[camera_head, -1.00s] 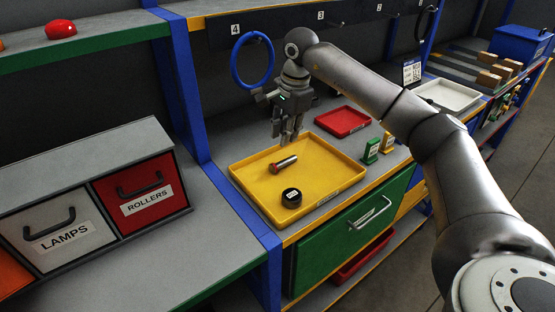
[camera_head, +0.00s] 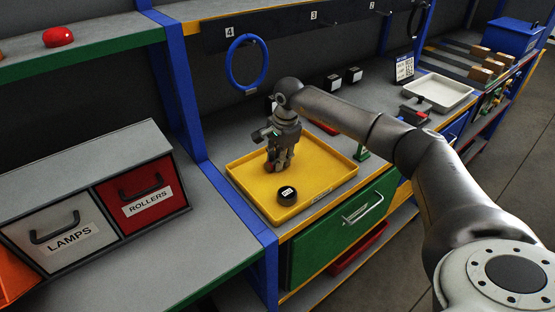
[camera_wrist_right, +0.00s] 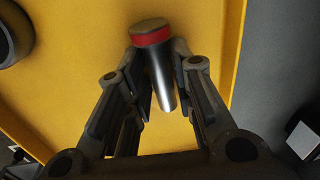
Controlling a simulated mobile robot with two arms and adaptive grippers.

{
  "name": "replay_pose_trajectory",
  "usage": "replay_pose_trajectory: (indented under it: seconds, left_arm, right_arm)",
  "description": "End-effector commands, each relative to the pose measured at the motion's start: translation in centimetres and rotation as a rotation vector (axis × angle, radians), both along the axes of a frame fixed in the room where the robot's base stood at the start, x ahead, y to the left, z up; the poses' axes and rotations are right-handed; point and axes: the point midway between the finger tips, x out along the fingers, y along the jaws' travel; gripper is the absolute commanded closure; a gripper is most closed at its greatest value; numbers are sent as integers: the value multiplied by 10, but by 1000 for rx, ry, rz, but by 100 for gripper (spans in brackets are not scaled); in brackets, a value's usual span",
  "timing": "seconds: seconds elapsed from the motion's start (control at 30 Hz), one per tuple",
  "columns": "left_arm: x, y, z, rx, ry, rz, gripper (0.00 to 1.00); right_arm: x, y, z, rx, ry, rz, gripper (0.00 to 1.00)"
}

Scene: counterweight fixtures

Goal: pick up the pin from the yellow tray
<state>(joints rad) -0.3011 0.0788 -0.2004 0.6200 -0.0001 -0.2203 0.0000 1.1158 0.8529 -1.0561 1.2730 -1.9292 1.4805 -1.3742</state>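The pin (camera_wrist_right: 161,78) is a metal cylinder with a red band at one end. It lies in the yellow tray (camera_head: 238,183), and in the head view my gripper hides most of it. My right gripper (camera_head: 279,167) is down in the tray over the pin. In the right wrist view my gripper (camera_wrist_right: 158,75) has one finger on each side of the pin, with narrow gaps beside the shaft, so it looks open. I cannot tell whether a fingertip touches the pin. My left gripper is not in view.
A green block (camera_head: 361,153) stands right of the tray. Drawers labelled LAMPS (camera_head: 45,232) and ROLLERS (camera_head: 143,197) stand at left.

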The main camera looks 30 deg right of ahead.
Motion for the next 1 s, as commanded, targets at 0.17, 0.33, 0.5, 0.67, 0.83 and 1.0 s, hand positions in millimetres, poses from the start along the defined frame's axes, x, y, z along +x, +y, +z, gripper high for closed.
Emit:
replay_pose_trajectory:
  seconds: [0.17, 0.33, 0.5, 0.67, 0.83, 1.0]
  left_arm:
    - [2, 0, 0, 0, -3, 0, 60]
    - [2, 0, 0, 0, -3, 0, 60]
    - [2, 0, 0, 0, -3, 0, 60]
    - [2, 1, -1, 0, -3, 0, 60]
    - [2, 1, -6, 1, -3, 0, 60]
    - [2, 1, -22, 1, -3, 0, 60]
  right_arm:
    - [0, 0, 0, 0, -1, 0, 77]
    - [0, 0, 0, 0, -1, 0, 99]
    - [1, 0, 1, 0, -2, 0, 100]
    - [1, 0, 1, 0, -3, 0, 100]
    - [2, 0, 7, 1, -6, 0, 100]
    - [2, 0, 29, 1, -10, 1, 100]
